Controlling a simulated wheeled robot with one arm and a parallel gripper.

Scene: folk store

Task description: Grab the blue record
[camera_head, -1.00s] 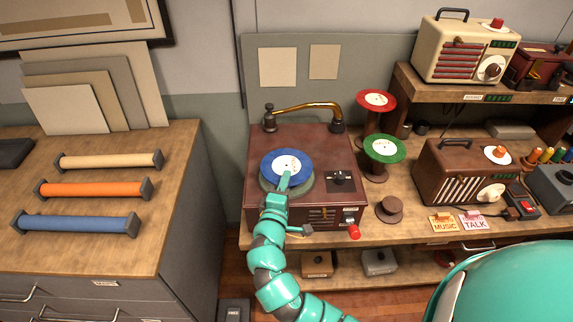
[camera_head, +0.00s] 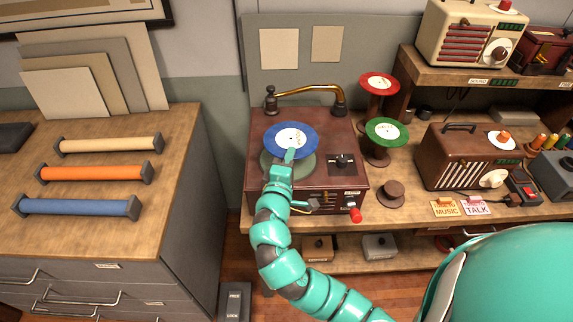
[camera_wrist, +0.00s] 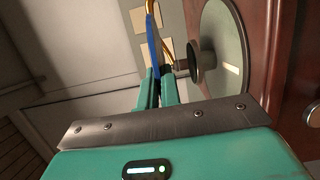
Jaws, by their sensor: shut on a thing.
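The blue record (camera_head: 272,138) has a white label and is held above the record player (camera_head: 262,196) in the head view. My gripper (camera_head: 290,154) is shut on the near edge of the record. In the wrist view the record (camera_wrist: 153,45) shows edge-on as a thin blue strip between my gripper's fingers (camera_wrist: 155,88). The record is clear of the round greenish platter (camera_head: 305,167) below it. The platter also shows in the wrist view (camera_wrist: 226,45), with a dark round spindle piece in front of it.
A brass tonearm (camera_head: 305,89) spans the back of the player. A red record (camera_head: 380,82) and a green record (camera_head: 386,132) sit on stands to the right. A brown radio (camera_head: 460,160) stands farther right. Three coloured rollers lie on the left cabinet (camera_head: 150,225).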

